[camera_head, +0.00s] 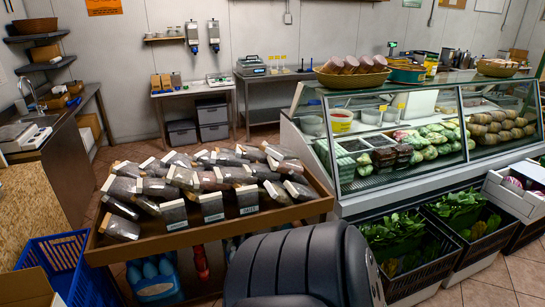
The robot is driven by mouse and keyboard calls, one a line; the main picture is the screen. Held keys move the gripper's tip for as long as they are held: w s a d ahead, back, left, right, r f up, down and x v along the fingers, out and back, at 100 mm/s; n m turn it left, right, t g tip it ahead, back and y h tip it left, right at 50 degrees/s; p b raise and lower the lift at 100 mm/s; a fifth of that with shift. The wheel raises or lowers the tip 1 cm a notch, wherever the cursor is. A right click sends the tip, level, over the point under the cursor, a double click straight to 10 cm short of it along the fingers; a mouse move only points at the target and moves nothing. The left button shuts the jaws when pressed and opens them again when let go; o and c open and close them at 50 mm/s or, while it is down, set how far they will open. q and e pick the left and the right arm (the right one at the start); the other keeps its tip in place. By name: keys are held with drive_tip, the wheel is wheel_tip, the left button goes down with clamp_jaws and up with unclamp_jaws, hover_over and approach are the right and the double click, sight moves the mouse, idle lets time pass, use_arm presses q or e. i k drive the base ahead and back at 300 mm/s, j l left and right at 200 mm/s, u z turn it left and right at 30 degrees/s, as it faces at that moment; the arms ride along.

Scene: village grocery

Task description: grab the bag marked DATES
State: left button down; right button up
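A wooden display table (240,224) stands in front of me, left of the glass counter. It holds several dark, see-through bags with pale tops. Most lie tilted and overlapping in rows. Three stand along the front edge: a left one (174,213), a middle one (212,207) and a right one (247,198), each with a pale strip low on its front. The print is too small to read, so I cannot tell which bag is marked DATES. Neither of my grippers is in view.
A refrigerated glass counter (400,150) stands to the right, with crates of leafy greens (470,215) below it. A blue crate (65,270) and a cardboard box (28,288) are on the floor at the left. Blue bottles (152,275) stand under the table.

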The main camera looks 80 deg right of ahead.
sight(247, 196)
drive_tip(key=z, duration=2.3)
